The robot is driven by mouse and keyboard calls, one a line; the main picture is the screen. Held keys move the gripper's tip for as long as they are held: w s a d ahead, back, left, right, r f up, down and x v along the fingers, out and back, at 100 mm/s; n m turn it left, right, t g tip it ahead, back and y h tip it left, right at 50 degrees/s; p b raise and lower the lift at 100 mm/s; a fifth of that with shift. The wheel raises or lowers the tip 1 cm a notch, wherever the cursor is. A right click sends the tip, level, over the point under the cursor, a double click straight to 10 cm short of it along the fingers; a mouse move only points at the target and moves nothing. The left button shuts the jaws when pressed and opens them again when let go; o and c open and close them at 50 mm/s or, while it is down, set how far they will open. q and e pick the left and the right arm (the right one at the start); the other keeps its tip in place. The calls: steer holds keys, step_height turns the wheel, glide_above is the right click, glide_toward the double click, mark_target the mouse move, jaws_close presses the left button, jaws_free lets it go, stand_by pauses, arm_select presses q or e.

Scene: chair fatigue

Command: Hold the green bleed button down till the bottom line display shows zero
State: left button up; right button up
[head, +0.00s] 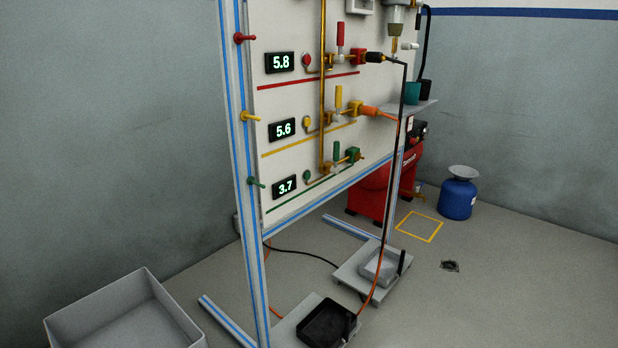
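The green bleed button (307,175) sits on the panel's bottom line, just right of the bottom display (286,187), which reads 3.7. The green valve lever (336,152) on that line stands upright. A green line (315,193) runs below it. The middle display (283,129) reads 5.6 and has a yellow button (307,121) beside it. The top display (280,62) reads 5.8 and has a red button (307,60) beside it. Neither of my grippers shows in the head view. Nothing visible touches the green button.
The panel hangs on a blue-striped frame (246,170). A grey bin (120,315) stands at the lower left. Black tray (327,322) and grey tray (378,266) lie below the panel. A red machine (372,192) and blue container (457,198) stand behind. Floor at right is mostly clear.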

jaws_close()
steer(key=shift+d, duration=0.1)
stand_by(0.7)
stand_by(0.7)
